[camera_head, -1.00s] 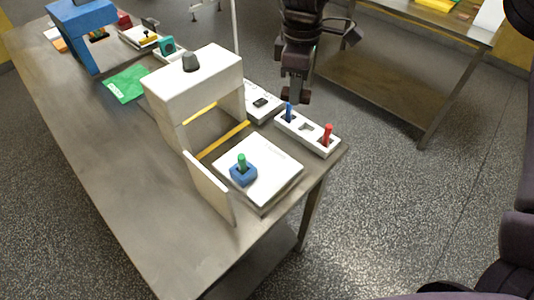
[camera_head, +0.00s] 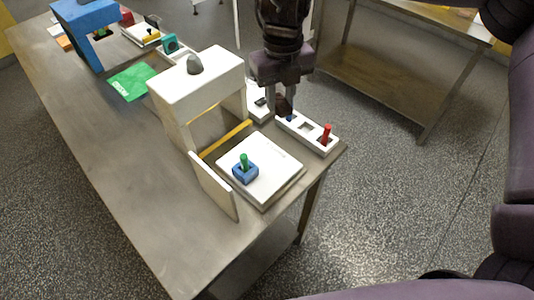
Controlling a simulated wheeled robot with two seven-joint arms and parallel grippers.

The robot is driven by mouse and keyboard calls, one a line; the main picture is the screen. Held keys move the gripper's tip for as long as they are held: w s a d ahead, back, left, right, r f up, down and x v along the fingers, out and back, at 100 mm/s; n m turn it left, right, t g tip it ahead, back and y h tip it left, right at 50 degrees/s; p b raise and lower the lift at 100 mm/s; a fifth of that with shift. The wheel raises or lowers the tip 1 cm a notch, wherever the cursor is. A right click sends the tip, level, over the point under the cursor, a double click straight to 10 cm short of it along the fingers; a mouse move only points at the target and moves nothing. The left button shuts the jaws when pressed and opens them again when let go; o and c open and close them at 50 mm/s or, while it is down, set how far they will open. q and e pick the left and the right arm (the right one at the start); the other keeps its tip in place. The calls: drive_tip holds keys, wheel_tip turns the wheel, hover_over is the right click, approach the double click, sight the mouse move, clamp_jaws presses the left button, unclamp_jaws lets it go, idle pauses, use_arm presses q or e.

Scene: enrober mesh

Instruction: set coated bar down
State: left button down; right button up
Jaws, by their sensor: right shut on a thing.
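My right gripper (camera_head: 281,108) hangs down from the top of the head view, over the white rack at the table's right edge. It is shut on a small dark brown piece, which looks like the coated bar (camera_head: 283,103). The gripper partly hides the rack's blue peg, and I cannot tell whether the bar touches anything below. The white arch-shaped machine (camera_head: 197,85) stands left of the gripper. In front of it lies a white plate (camera_head: 275,172) bearing a blue block (camera_head: 245,175) with a green peg. My left gripper is not in view.
The white rack (camera_head: 312,138) holds a red peg (camera_head: 326,134) near its right end. A white panel (camera_head: 214,186) stands beside the plate. A green mat (camera_head: 132,82) and a blue arch (camera_head: 85,20) are farther back. The table's left front (camera_head: 130,170) is clear.

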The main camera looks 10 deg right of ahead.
drive_tip(key=n, duration=0.3)
drive_tip(key=shift+s+a+r+n, duration=0.1)
drive_tip(key=shift+s+a+n, duration=0.05)
drive_tip(key=shift+a+n, duration=0.25)
drive_tip(key=shift+f, duration=0.2)
hover_over(275, 163)
wheel_tip(275, 163, down, 15)
drive_tip(key=shift+s+r, duration=0.1)
drive_tip(key=shift+n, duration=0.3)
drive_tip(key=shift+f, duration=2.45)
drive_tip(key=shift+f, duration=0.2)
drive_tip(key=o, duration=0.7)
drive_tip(key=shift+o, duration=0.2)
